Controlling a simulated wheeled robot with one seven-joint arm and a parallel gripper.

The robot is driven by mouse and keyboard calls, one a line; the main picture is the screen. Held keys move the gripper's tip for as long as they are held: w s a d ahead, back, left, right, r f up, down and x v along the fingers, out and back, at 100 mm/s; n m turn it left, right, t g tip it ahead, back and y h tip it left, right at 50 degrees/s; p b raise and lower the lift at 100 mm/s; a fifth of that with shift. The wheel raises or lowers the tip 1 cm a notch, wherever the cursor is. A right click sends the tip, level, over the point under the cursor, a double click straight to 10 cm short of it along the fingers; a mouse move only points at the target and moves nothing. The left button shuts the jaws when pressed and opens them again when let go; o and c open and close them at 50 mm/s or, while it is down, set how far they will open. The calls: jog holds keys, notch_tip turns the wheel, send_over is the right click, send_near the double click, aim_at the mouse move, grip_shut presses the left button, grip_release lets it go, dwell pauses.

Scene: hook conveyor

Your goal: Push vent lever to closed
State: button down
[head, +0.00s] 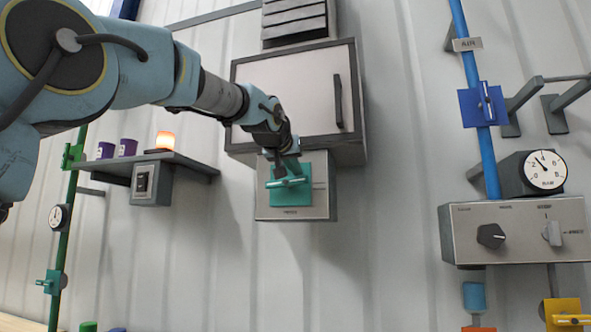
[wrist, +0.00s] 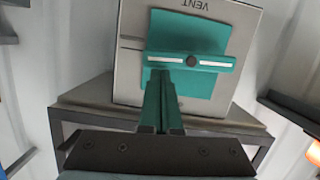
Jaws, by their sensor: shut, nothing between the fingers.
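The vent box (head: 318,205) is a grey panel on the wall with a teal plate (head: 300,197) and a teal lever (head: 288,182). In the wrist view the box appears upside down, with the word VENT at the top; the plate (wrist: 190,30) and the lever (wrist: 205,63), a bar with pale stripes and a round pivot, lie across it. The lever lies roughly level. My gripper (head: 280,164) is just above the lever. Its teal fingers (wrist: 160,90) are shut and empty, with tips close to the bar; I cannot tell whether they touch.
A grey cabinet (head: 285,95) with a dark handle stands directly above the vent box. A shelf (head: 185,160) with purple cups and a glowing lamp is to the left. A blue pipe (head: 487,150) and a knob panel (head: 515,215) are to the right. Wall below the box is clear.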

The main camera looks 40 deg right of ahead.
jog(key=s+a+r, duration=0.4)
jog(key=a+r, duration=0.2)
jog(key=a, duration=0.2)
jog(key=shift+s+a+r+b, duration=0.2)
jog(key=shift+s+a+b, duration=0.05)
jog(key=shift+s+b, duration=0.15)
jog(key=shift+w, duration=0.1)
dwell(0.5)
